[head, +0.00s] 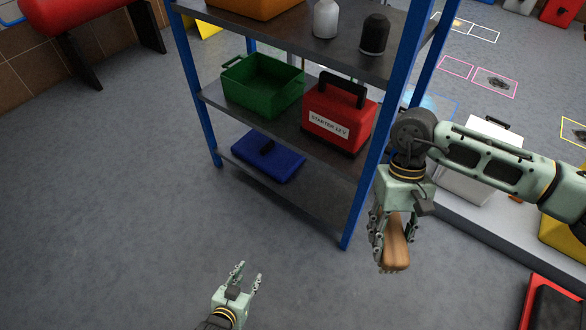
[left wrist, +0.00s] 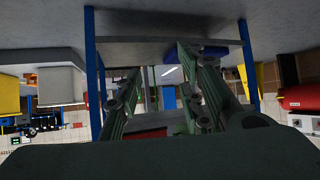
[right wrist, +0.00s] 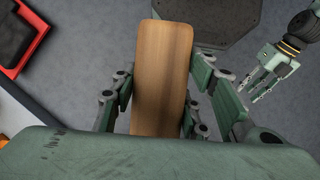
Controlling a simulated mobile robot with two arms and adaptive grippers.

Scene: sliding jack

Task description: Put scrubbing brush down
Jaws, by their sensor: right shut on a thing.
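The scrubbing brush shows as a brown wooden block (head: 396,245) in the head view, held in my right gripper (head: 385,250) in front of the shelf's right post. In the right wrist view the brush (right wrist: 163,65) lies lengthwise between the fingers of my right gripper (right wrist: 155,100). Its bristles are hidden. My left gripper (head: 246,276) is open and empty, low over the floor at the bottom of the head view. It also shows at the right of the right wrist view (right wrist: 264,90).
A blue-posted shelf (head: 320,195) stands ahead, holding a green crate (head: 262,88), a red starter box (head: 340,115) and a blue case (head: 262,160). A red tray (head: 553,305) lies at the lower right. Grey floor (head: 110,210) is clear at left.

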